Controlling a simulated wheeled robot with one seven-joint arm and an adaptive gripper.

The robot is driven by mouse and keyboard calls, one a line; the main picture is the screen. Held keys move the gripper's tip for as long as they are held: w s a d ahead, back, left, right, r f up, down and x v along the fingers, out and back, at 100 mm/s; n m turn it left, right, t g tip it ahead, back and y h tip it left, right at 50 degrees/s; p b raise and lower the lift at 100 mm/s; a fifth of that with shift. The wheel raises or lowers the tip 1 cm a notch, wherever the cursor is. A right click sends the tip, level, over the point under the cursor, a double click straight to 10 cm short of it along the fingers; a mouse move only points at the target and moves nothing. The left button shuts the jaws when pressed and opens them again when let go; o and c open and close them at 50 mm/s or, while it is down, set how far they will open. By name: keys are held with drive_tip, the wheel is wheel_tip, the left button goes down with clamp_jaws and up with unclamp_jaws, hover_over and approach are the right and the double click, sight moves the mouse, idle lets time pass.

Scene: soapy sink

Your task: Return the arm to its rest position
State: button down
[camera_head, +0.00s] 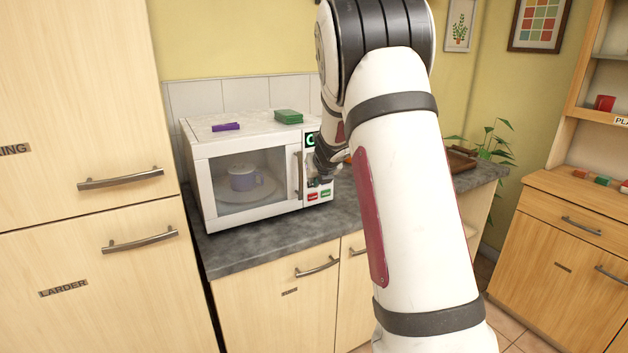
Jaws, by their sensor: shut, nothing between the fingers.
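My arm reaches up from the bottom right of the head view, bends at a dark joint at the top, and comes down behind itself toward the microwave. My gripper (322,178) is shut and empty, right by the microwave's control panel, just right of the door handle. I cannot tell whether it touches the panel or a button. The white microwave (203,177) stands on the grey counter with its door closed. A lilac mug (243,178) shows through the door glass, on the turntable. Part of the wrist is hidden behind my own arm.
A purple block (226,127) and a green block (288,116) lie on the microwave's top. Tall larder cupboards (75,215) stand at the left. A plant (492,143) and a wooden tray (461,160) are at the counter's right end. A wooden dresser (560,240) stands at the right, with open floor before it.

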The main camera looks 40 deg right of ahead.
drive_tip(key=s+r+p, duration=0.1)
drive_tip(key=s+r, duration=0.4)
drive_tip(key=shift+s+a, duration=0.2)
drive_tip(key=shift+s, duration=0.15)
drive_tip(key=shift+r, duration=0.15)
